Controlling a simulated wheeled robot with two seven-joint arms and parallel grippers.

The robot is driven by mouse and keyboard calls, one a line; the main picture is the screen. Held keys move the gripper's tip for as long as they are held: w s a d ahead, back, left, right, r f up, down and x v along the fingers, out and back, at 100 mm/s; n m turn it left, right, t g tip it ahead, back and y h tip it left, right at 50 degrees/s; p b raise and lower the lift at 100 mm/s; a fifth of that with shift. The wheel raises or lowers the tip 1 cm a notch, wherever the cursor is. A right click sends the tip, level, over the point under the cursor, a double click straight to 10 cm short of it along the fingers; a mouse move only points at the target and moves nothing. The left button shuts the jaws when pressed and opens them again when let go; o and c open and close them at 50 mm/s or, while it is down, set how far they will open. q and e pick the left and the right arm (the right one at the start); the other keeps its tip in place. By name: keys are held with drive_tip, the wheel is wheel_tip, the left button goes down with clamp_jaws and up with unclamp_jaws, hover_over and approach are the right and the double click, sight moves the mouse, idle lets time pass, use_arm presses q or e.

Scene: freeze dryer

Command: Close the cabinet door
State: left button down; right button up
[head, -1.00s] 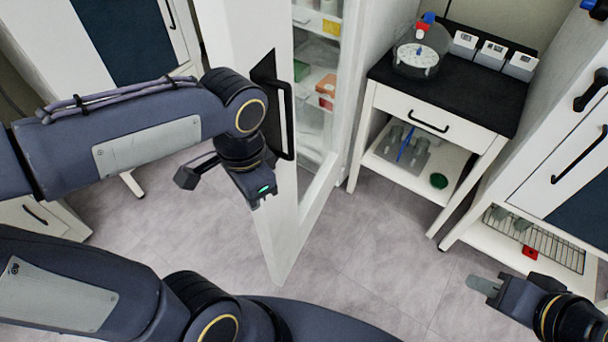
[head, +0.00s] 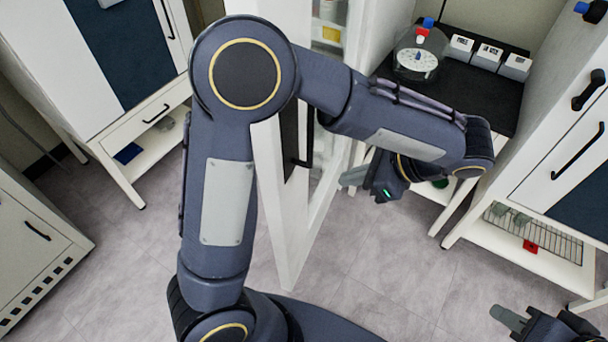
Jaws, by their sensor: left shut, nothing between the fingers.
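The white cabinet door (head: 291,235) stands open in the middle of the head view, with part of the shelved interior (head: 330,35) showing beside it. Its black handle (head: 302,162) is partly visible; my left arm hides much of the door's upper part. My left gripper (head: 345,179) is shut and empty, to the right of the door and handle in the picture, with its fingers pointing left towards the door. I cannot tell whether it touches anything. My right gripper (head: 505,318) is at the lower right, away from the door; its finger gap is not clear.
A black-topped bench (head: 470,100) with a round device (head: 416,60) and several small white boxes stands behind my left forearm. A white cabinet with a wire rack (head: 535,232) is on the right. Cabinets line the left. The floor (head: 385,275) in front is clear.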

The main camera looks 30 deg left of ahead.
use_arm(q)
approach(287, 184)
wheel_tip(287, 184, down, 4)
drive_tip(key=shift+s+a+r+p, duration=0.15)
drive_tip(key=shift+a+p, duration=0.15)
drive_tip(key=shift+a, duration=0.7)
drive_tip(key=shift+s+a+f+p, duration=0.15)
drive_tip(key=shift+a+p, duration=0.1)
drive_tip(key=shift+a, duration=0.8)
drive_tip(key=shift+r, duration=0.1)
